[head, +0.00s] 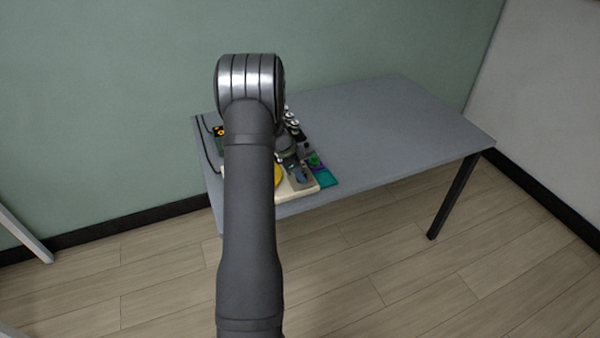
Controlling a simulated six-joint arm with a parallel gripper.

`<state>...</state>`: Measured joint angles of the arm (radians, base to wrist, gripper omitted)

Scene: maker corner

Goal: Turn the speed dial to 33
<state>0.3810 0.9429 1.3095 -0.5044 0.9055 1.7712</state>
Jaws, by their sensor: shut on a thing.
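A cream-coloured base (298,192) sits at the table's near left part, partly hidden behind my arm. A yellow round part (278,175) shows on it beside the arm. A small grey plate with a dark blue-grey knob-like part (302,175) is on its right side; this looks like the speed dial, but its markings are too small to read. My gripper (291,156) is low over the base, mostly hidden by my arm. It is shut on what appears to be the dial; the fingertips are not clear.
A teal mat or tray (325,177) with a small green item lies just right of the base. Several small round metallic and dark items (292,122) stand behind it. An orange-and-black device (219,130) with a cable is at the left. The grey table's (390,130) right side is clear.

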